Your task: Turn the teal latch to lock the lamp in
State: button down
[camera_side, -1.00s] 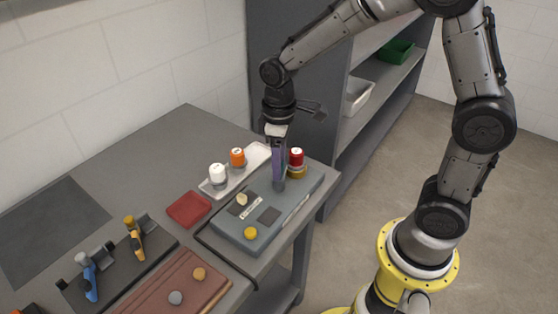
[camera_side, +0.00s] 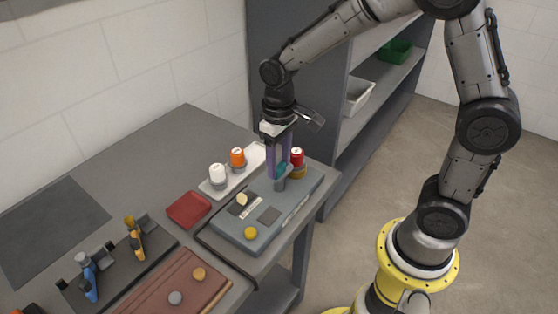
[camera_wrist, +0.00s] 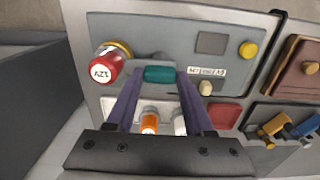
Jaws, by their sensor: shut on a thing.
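The teal latch (camera_side: 281,168) stands on the grey panel box (camera_side: 235,237), near its far right end. It also shows in the wrist view (camera_wrist: 160,75), between the fingertips. My gripper (camera_side: 280,177) points down over the panel with its purple fingers shut on the latch; in the wrist view my gripper (camera_wrist: 160,82) has one finger at each end of it. The red lamp (camera_side: 297,154) sits upright in a gold ring beside the latch. In the wrist view the red lamp (camera_wrist: 106,68) shows a white cap marked AZ1. The latch's lower part is hidden.
A pale tray (camera_side: 210,192) behind the panel holds a white lamp (camera_side: 218,173) and an orange lamp (camera_side: 238,157). A red pad (camera_side: 188,210), a tool rack (camera_side: 115,270) and a brown box (camera_side: 165,290) lie to the left. The panel carries a yellow button (camera_side: 250,233).

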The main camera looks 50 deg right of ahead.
aim_at(279, 166)
jog(key=shift+r, duration=0.1)
jog(key=shift+c, duration=1.4)
grip_release()
notch_tip(279, 166, up, 14)
jog(key=s+d+r+t, duration=0.1)
jog(key=s+r+t, duration=0.1)
jog(key=s+r, duration=0.2)
jog(key=s+d+f+t, duration=0.1)
jog(key=s+f+t, duration=0.2)
jog(key=s, duration=1)
jog(key=shift+s+d+f+t, duration=0.3)
jog(key=shift+d+f, duration=0.1)
jog(key=shift+f, duration=1.1)
